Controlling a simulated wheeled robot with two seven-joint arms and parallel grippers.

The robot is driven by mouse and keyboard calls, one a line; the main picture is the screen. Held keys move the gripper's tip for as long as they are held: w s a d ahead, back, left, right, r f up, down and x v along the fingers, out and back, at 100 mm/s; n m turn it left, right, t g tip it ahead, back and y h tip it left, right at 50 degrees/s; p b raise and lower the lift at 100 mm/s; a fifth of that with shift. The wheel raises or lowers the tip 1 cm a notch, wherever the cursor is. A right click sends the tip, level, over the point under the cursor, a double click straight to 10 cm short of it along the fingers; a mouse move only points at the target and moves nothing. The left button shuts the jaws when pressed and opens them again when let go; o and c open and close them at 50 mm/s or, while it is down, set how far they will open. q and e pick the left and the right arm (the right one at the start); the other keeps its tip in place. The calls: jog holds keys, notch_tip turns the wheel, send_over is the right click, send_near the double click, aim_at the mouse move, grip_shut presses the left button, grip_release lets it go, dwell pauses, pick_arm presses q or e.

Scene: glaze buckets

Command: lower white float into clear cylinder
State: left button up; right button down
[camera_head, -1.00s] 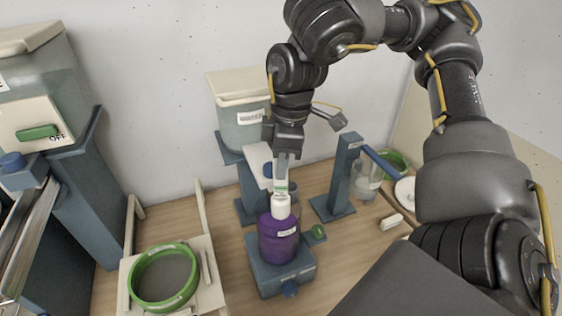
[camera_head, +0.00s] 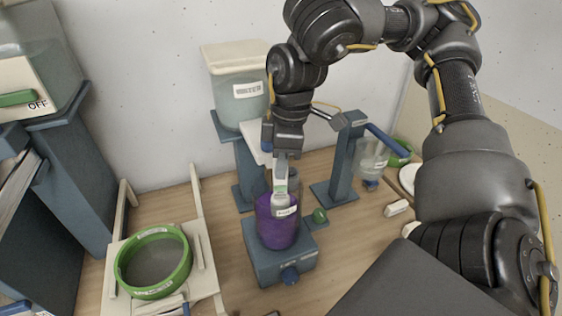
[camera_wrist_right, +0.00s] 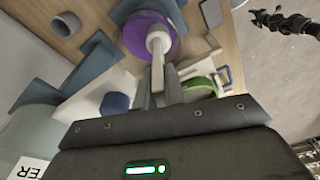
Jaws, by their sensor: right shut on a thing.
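The white float (camera_head: 281,203) is a small pale cylinder, held upright in my right gripper (camera_head: 281,178). The gripper is shut on its upper part. The float's lower part is within the clear cylinder (camera_head: 262,190), which holds purple liquid (camera_head: 277,233) and stands on a blue base (camera_head: 283,263). I cannot tell whether the float touches the liquid or the wall. In the right wrist view, the float (camera_wrist_right: 158,41) shows against the purple (camera_wrist_right: 140,33), beyond my gripper's fingers (camera_wrist_right: 159,72). My left gripper is not in view.
A tank labelled as water (camera_head: 235,95) stands behind the cylinder. A blue stand (camera_head: 340,172) with a clear cup (camera_head: 370,160) is at its right. A green-rimmed sieve (camera_head: 153,262) on a pale frame lies to the left. A small white block (camera_head: 397,208) lies at the right.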

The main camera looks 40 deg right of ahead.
jog(key=shift+f+b, duration=1.65)
jog(key=shift+f, duration=0.45)
jog(key=c, duration=1.4)
grip_release()
jog(key=r, duration=0.7)
jog(key=s+d+r+p, duration=0.1)
jog(key=r, duration=0.2)
jog(key=shift+r, duration=0.35)
jog(key=shift+w, duration=0.1)
